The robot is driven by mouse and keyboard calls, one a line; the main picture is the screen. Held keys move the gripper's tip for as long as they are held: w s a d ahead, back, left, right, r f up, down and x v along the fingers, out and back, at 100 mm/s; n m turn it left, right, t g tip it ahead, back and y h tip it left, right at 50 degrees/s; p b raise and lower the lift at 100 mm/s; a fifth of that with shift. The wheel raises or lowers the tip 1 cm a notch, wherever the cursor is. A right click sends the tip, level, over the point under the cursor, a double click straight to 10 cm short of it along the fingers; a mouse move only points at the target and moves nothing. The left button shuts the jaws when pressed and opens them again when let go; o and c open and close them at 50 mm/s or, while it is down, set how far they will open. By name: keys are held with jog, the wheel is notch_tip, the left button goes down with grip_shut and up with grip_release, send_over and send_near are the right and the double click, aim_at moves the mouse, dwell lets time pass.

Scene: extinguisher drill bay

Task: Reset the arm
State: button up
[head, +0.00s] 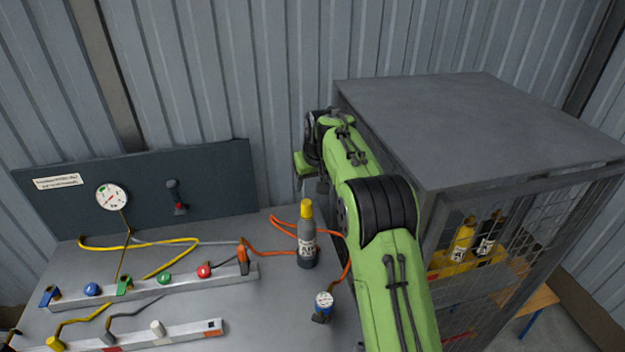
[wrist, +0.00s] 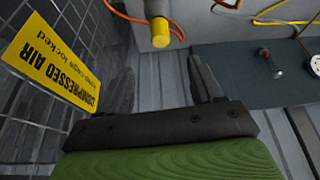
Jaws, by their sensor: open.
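My green arm reaches up and away from the lower right in the head view, bent near the corner of the grey cage cabinet. My gripper (wrist: 165,82) shows in the wrist view with two dark fingers spread apart and nothing between them. In the head view the fingers are hidden or too small to make out. A grey bottle with a yellow cap (head: 307,235) stands upright on the bench, just left of my arm. Its yellow cap also shows in the wrist view (wrist: 160,32), beyond the fingers and apart from them.
The cage cabinet (head: 480,130) stands close on the right, with bottles (head: 464,240) inside. The bench (head: 270,315) carries a gauge panel (head: 220,180), hoses, fitting rails (head: 150,287) and a small blue-and-white canister (head: 323,305). A yellow compressed air sign (wrist: 50,60) hangs on mesh.

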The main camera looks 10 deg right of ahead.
jog(key=s+r, duration=0.6)
jog(key=s, duration=0.3)
jog(key=s+r, duration=0.5)
jog(key=s, duration=0.4)
jog(key=s+f, duration=0.3)
jog(key=s, duration=0.9)
jog(key=s+f+m+t+b, duration=0.1)
jog(key=s+f, duration=0.2)
jog(key=s, duration=0.9)
jog(key=shift+a+f, duration=0.2)
jog(key=shift+s, duration=0.15)
